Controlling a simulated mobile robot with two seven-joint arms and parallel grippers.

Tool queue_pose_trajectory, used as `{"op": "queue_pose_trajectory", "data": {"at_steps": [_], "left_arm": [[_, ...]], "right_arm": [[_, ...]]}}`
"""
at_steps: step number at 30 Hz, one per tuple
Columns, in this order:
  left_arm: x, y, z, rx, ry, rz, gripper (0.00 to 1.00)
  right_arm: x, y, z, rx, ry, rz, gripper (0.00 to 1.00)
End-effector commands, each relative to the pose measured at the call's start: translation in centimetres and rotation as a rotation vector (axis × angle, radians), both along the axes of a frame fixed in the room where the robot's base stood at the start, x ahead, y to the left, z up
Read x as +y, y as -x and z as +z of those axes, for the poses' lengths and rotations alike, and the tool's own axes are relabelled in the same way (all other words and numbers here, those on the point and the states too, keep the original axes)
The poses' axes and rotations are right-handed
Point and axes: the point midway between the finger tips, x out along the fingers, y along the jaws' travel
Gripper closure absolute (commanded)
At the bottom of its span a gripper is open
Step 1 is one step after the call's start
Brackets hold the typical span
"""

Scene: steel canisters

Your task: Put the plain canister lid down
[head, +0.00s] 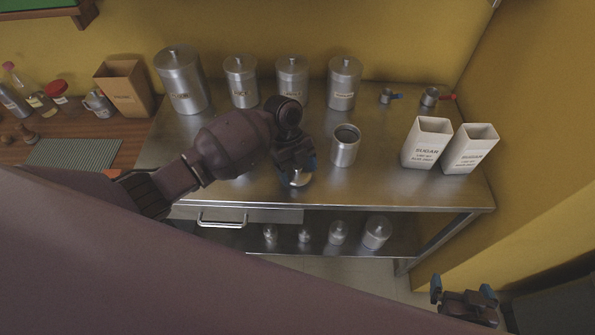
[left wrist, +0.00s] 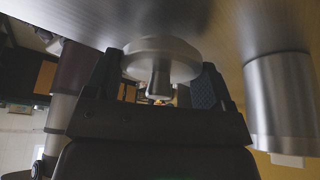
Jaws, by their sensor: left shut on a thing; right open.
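The plain canister lid (head: 298,181) is a round steel disc, partly hidden under my left gripper (head: 296,164) near the counter's front edge. In the left wrist view the lid (left wrist: 160,56) lies across the fingers, its knob between them. My left gripper is shut on it, close over the counter; I cannot tell whether the lid touches the steel. The open, lidless canister (head: 345,147) stands upright just right of the gripper, apart from it, and shows in the left wrist view (left wrist: 281,105). My right gripper (head: 463,289) is open and empty, low at the right, off the counter.
Several lidded canisters (head: 292,82) stand along the back of the steel counter (head: 395,185). Two sugar boxes (head: 427,143) stand at its right, with small measuring cups (head: 431,97) behind. Smaller canisters (head: 377,233) sit on the lower shelf. Bare steel lies around the open canister.

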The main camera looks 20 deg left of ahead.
Motion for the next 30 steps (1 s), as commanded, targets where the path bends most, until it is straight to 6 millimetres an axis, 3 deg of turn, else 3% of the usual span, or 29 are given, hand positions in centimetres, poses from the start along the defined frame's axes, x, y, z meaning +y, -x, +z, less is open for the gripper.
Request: {"op": "queue_pose_trajectory", "data": {"at_steps": [3,15,16,20,30], "left_arm": [[-0.04,0.02,-1.05,0.001,0.0,-0.001,0.47],[-0.01,0.01,-1.44,0.0,0.0,-0.001,0.47],[-0.02,0.0,-1.47,0.0,0.0,-0.001,0.22],[-0.01,0.01,-1.4,0.0,0.0,-0.001,0.02],[-0.01,-0.01,-0.96,0.0,0.0,-0.001,0.0]], "right_arm": [[-0.06,0.28,-0.28,0.006,0.001,-0.001,0.0],[-0.17,0.9,-0.74,0.017,0.001,-0.005,0.0],[-0.16,0.87,-0.73,0.017,0.001,-0.005,0.0],[-0.14,0.7,-0.58,0.013,0.001,-0.003,0.0],[-0.01,-0.08,0.09,-0.002,0.001,0.001,0.0]]}}
